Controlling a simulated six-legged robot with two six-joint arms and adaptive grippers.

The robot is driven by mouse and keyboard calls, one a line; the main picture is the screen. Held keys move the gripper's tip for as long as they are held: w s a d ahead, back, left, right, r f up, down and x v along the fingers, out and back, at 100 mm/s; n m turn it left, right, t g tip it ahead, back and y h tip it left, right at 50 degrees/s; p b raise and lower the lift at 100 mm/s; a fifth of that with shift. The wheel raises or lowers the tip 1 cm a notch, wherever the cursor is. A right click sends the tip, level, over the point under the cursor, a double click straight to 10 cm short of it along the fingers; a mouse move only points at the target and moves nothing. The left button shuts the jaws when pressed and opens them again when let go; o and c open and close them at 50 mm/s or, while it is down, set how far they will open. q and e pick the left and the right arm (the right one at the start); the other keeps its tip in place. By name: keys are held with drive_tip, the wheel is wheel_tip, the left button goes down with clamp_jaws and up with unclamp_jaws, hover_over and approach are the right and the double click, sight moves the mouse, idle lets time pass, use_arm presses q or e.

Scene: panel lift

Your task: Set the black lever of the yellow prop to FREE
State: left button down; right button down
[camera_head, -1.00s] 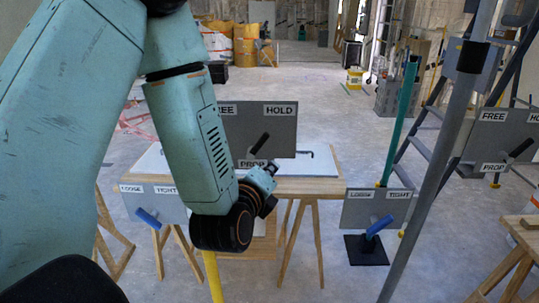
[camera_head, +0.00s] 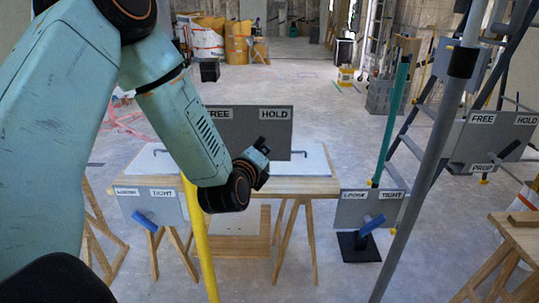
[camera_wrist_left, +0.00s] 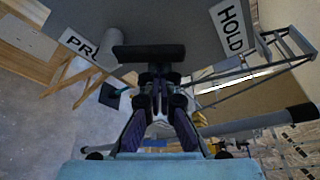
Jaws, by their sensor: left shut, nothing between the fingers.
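The yellow prop (camera_head: 197,240) stands upright at lower left of centre in the head view. Its grey panel (camera_head: 232,125) carries the labels FREE (camera_head: 217,114) and HOLD (camera_head: 275,114). My left gripper (camera_head: 257,157) is in front of this panel, shut and empty, and covers most or all of the black lever there. In the left wrist view, the black lever (camera_wrist_left: 148,52) is a dark bar across the fingertips of my left gripper (camera_wrist_left: 160,78), between PROP and HOLD (camera_wrist_left: 230,28). I cannot tell whether they touch. My right gripper is not in view.
Two lower panels marked LOOSE and TIGHT have blue levers (camera_head: 145,219) (camera_head: 371,225). A second FREE/HOLD panel (camera_head: 490,145) is at right. A grey pole (camera_head: 430,170) and a green prop (camera_head: 393,125) stand right of centre. A wooden table (camera_head: 300,186) is behind.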

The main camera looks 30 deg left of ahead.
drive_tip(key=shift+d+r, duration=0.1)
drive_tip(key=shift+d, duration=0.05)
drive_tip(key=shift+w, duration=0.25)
